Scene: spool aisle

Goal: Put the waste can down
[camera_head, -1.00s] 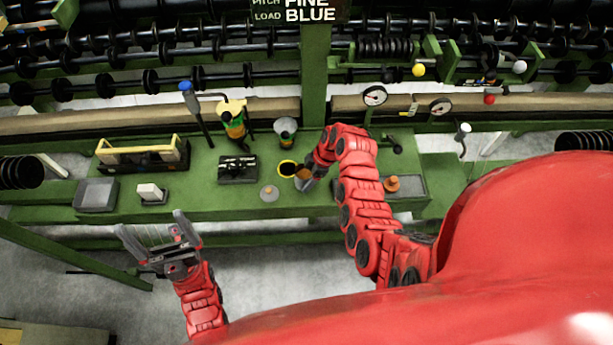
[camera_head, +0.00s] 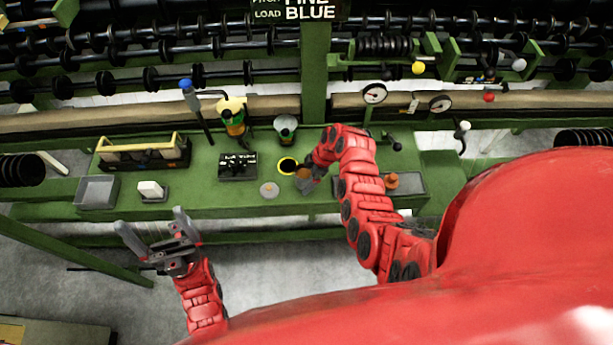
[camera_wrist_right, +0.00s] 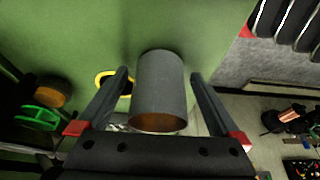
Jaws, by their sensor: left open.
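The waste can is a grey cylinder with a brownish inside (camera_wrist_right: 160,85). In the right wrist view it stands between the two fingers of my right gripper (camera_wrist_right: 160,74), with a narrow gap showing on each side. In the head view the can (camera_head: 305,185) is at the front edge of the green bench (camera_head: 225,203), partly hidden by my right gripper (camera_head: 310,178). Whether its base rests on the bench is hard to tell. My left gripper (camera_head: 150,228) is open and empty in front of the bench, at the left.
A black block (camera_head: 238,167), a grey tray (camera_head: 97,192) and a small funnel (camera_head: 286,128) are also on the bench. An orange knob (camera_head: 391,180) is to the right.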

